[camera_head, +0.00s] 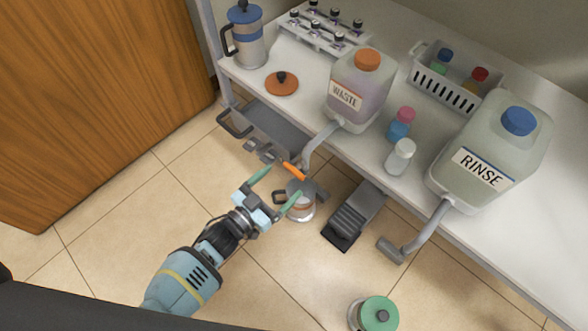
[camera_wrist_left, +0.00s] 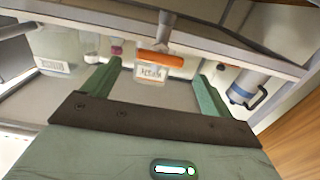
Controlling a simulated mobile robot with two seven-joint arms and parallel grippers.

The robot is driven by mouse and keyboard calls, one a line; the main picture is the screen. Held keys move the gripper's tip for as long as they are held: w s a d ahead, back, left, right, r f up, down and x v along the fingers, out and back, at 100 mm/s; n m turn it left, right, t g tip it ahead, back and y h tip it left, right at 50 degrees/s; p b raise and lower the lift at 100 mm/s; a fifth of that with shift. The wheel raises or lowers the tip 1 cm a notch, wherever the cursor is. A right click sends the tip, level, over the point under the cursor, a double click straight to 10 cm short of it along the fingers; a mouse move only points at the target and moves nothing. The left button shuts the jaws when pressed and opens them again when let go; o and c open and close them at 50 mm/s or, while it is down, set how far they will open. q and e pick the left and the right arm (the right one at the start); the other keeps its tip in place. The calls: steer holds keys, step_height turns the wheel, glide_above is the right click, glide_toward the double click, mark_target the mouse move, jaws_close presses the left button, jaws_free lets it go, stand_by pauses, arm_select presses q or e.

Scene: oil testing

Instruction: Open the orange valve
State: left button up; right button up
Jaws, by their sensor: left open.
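The orange valve (camera_head: 293,171) is a small bar-shaped handle at the low end of the grey pipe from the jug labelled WASTE (camera_head: 358,92), in front of the table edge. My left gripper (camera_head: 277,188) has two green fingers and is open just short of the handle. In the left wrist view the orange valve (camera_wrist_left: 160,60) lies crosswise between the spread fingers of the left gripper (camera_wrist_left: 160,72), with no clear contact. Whether it is level with the fingertips in depth I cannot tell. My right gripper is in neither view.
The white table (camera_head: 310,75) overhangs close by. A metal pot (camera_head: 302,208) stands below the valve. The RINSE jug (camera_head: 492,150) has its own grey pipe (camera_head: 425,232) to the right. A grey pedal (camera_head: 355,215) and a green-lidded pot (camera_head: 378,313) are lower. The floor at left is clear.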

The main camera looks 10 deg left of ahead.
mark_target(292, 173)
arm_select(q)
steer(key=b+x, duration=0.1)
steer(key=x, duration=0.4)
steer(key=shift+f+b, duration=0.15)
steer(key=shift+b, duration=0.2)
steer(key=shift+w+d, duration=0.3)
steer(key=shift+w, duration=0.15)
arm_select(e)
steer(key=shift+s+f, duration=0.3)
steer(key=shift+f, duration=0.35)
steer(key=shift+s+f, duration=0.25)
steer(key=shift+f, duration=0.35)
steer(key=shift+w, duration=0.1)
